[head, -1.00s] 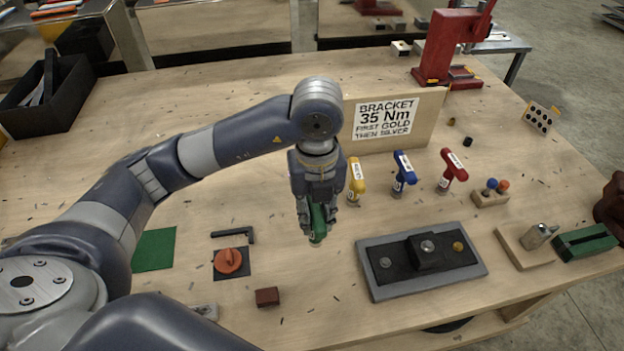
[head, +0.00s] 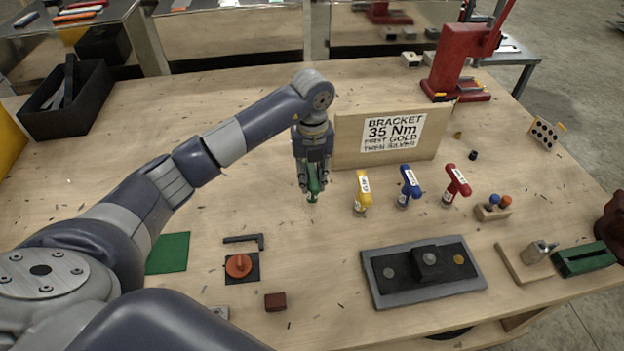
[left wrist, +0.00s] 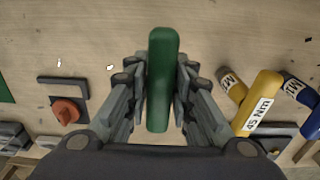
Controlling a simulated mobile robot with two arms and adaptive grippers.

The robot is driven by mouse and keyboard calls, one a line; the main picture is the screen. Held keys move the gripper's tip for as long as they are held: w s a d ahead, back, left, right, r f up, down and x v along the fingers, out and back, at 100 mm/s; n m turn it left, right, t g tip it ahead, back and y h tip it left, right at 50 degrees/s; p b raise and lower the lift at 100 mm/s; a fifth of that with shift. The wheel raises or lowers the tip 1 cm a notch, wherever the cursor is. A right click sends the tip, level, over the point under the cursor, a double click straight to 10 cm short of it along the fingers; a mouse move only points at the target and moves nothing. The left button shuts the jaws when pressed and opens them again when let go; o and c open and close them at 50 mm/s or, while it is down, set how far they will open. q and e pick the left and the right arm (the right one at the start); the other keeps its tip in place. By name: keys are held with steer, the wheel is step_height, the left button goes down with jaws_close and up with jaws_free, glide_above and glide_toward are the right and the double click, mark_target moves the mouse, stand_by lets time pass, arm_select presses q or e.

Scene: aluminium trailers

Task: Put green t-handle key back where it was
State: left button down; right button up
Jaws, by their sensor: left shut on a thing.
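The green t-handle key (head: 312,186) is in my left gripper (head: 312,184), left of the yellow t-handle key (head: 362,190) in the head view. In the left wrist view, the green handle (left wrist: 162,75) lies between the two fingers of the left gripper (left wrist: 160,95). The key's lower tip is at or just above the table; I cannot tell which. The blue key (head: 409,184) and the red key (head: 456,183) stand upright in a row right of the yellow one. My right gripper is not in view.
A sign board (head: 385,140) stands behind the keys. A grey fixture tray (head: 380,295) lies in front. A green mat (head: 168,253), an orange knob (head: 238,265), a black hex key (head: 245,240) and a brown block (head: 275,301) lie at the front left. A black bin (head: 70,110) stands at the back left.

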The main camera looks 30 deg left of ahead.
arm_select(q)
steer(key=shift+f+p, duration=0.3)
steer(key=shift+f, duration=0.7)
steer(key=c, duration=1.8)
jaws_free()
steer(key=shift+f, duration=0.2)
steer(key=o, duration=0.4)
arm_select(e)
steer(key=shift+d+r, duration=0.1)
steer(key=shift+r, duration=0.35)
arm_select(q)
steer(key=shift+r, duration=0.1)
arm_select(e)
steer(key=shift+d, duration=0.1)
